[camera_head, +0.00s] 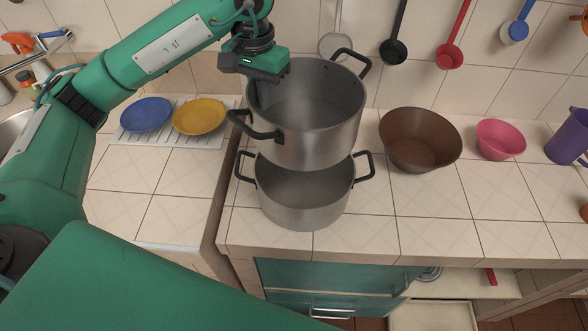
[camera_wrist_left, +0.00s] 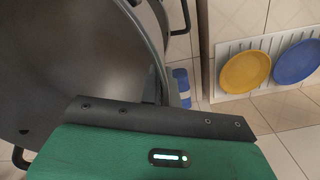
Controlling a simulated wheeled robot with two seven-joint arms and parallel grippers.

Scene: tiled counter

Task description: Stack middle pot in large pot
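A steel pot with black handles (camera_head: 320,140), which I take for the middle pot, hangs slightly tilted above a second steel pot (camera_head: 300,212), which I take for the large pot. The lower pot stands on the counter; the upper one hides its back rim. My left gripper (camera_head: 261,92) comes down at the upper pot's left rim and appears shut on it. My right gripper is out of view.
A brown bowl (camera_head: 420,140) and a pink bowl (camera_head: 500,139) stand to the right, with a purple jug (camera_head: 568,137) beyond. Blue (camera_head: 146,114) and yellow (camera_head: 199,117) plates lie on a rack at left. Utensils hang on the wall behind.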

